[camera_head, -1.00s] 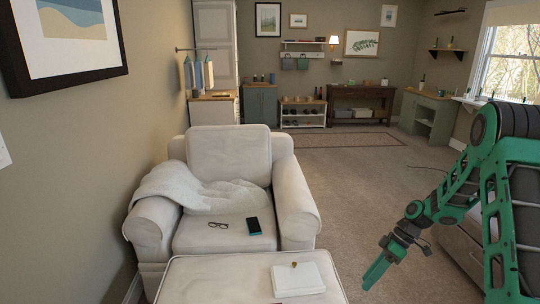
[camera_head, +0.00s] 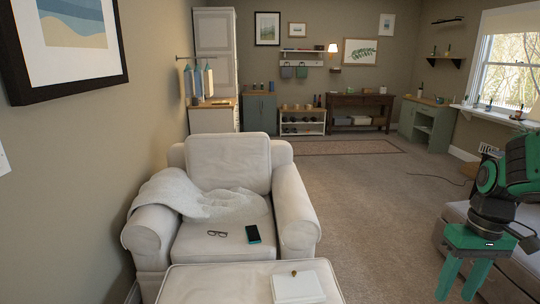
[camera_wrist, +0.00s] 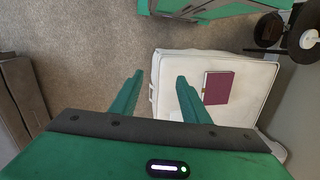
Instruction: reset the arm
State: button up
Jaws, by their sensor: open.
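My gripper (camera_head: 462,279) is at the lower right of the head view, pointing down, with its two green fingers apart and nothing between them. It also shows in the wrist view (camera_wrist: 156,92), where its fingers stand apart above the carpet and the edge of a white cushioned piece (camera_wrist: 165,62). A dark red book (camera_wrist: 217,87) lies on that white piece, to the right of the fingers. My arm is folded close at the right edge of the head view.
A white armchair (camera_head: 228,160) holds a grey throw, glasses (camera_head: 217,234) and a phone (camera_head: 253,234). A grey sofa (camera_head: 452,222) is beside my arm. Carpet (camera_head: 365,200) between is clear.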

jog(key=s+r+m, duration=0.1)
jog(key=s+m, duration=0.2)
jog(key=s, duration=0.3)
jog(key=s+r+m+h, duration=0.1)
jog(key=s+m, duration=0.2)
jog(key=s, duration=0.4)
jog(key=shift+d+r+t, duration=0.3)
jog(key=shift+r+t, duration=0.05)
jog(key=shift+t, duration=0.05)
